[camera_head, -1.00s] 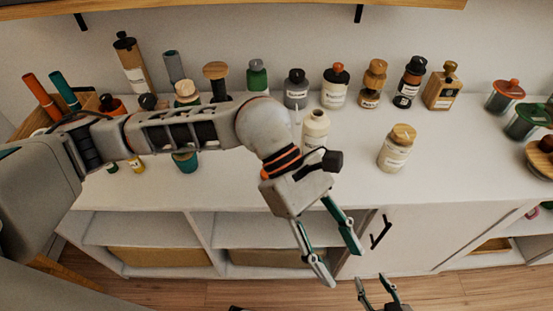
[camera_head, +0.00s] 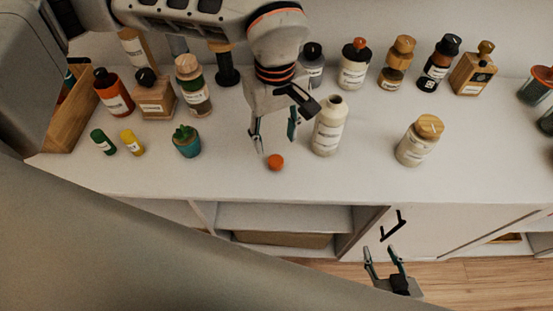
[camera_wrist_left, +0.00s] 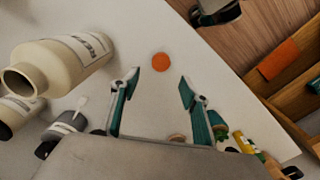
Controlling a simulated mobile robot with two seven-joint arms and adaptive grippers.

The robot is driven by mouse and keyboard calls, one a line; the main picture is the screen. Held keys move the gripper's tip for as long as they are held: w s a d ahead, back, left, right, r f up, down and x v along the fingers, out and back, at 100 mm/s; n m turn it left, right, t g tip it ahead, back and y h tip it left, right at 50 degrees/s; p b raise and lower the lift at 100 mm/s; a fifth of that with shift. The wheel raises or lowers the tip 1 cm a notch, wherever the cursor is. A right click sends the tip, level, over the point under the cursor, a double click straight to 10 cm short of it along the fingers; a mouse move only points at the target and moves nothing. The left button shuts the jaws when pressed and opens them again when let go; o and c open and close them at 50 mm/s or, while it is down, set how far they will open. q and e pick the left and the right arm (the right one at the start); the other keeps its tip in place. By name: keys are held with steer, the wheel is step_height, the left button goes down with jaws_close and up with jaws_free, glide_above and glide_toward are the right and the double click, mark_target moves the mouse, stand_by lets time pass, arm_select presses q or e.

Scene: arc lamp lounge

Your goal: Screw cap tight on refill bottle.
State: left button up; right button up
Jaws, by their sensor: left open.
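The refill bottle (camera_head: 328,127) is cream, with an open, uncapped neck, and stands upright on the white counter. In the left wrist view the bottle (camera_wrist_left: 68,62) is at upper left, its open mouth facing left. A small round orange cap (camera_head: 275,162) lies on the counter to its left, nearer the front edge. My left gripper (camera_head: 274,141) is open and empty, pointing down just behind the cap and left of the bottle. In the left wrist view the cap (camera_wrist_left: 160,62) appears between and beyond the open fingertips. My right gripper (camera_head: 380,250) is open and empty, in front of the counter.
A cream jar with a wooden lid (camera_head: 420,140) stands right of the bottle. A teal potted succulent (camera_head: 187,141) and small green (camera_head: 103,142) and yellow (camera_head: 132,143) bottles stand left. Several bottles line the back. The counter (camera_head: 350,182) is clear around the cap's front.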

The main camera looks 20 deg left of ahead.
mark_target(276, 161)
arm_select(q)
steer(key=shift+f, duration=0.15)
steer(key=shift+f, duration=1.2)
steer(key=shift+f, duration=0.1)
steer(key=f, duration=0.5)
steer(key=shift+s+d, duration=0.15)
steer(key=shift+s, duration=0.1)
steer(key=c, duration=0.8)
